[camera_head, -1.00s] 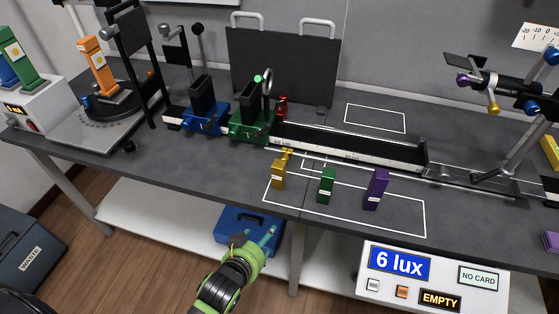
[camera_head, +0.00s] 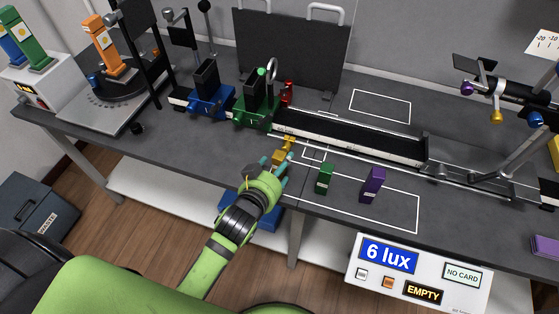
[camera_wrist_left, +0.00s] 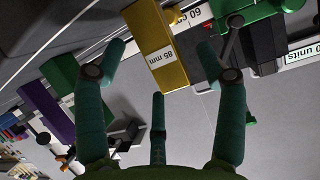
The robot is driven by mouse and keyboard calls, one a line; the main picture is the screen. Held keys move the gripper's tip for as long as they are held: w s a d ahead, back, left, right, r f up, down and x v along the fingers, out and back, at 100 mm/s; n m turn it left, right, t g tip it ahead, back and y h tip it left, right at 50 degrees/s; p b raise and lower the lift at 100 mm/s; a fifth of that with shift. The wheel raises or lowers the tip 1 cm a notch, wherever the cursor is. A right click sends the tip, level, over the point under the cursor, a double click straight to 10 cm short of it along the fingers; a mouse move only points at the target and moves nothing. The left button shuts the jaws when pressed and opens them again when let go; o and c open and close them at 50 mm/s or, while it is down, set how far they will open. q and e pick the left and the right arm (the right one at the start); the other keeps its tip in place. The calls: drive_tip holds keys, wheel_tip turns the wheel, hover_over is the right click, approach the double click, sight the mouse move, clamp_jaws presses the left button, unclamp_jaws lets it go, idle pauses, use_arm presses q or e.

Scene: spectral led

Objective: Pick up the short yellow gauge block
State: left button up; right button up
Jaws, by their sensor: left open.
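The short yellow gauge block shows large in the left wrist view (camera_wrist_left: 153,40), with a white label ending in "mm". In the head view its top (camera_head: 279,158) shows just beyond my left gripper (camera_head: 277,166), which hides the rest of it. My left gripper is open. In the wrist view its fingers stand apart on both sides of the block's near end, with a third finger below. I see no clear contact. A green block (camera_head: 324,179) and a taller purple block (camera_head: 373,185) stand to the right. My right gripper is not in view.
A black rail (camera_head: 350,138) runs behind the blocks, with green (camera_head: 254,112) and blue (camera_head: 210,100) carriages at its left. A light meter box (camera_head: 420,275) reading "6 lux" is at the front right. A blue box (camera_head: 266,222) sits on the shelf below.

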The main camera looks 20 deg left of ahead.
use_arm(q)
drive_tip(key=shift+x, duration=1.5)
drive_tip(key=shift+s, duration=0.1)
drive_tip(key=c, duration=1.4)
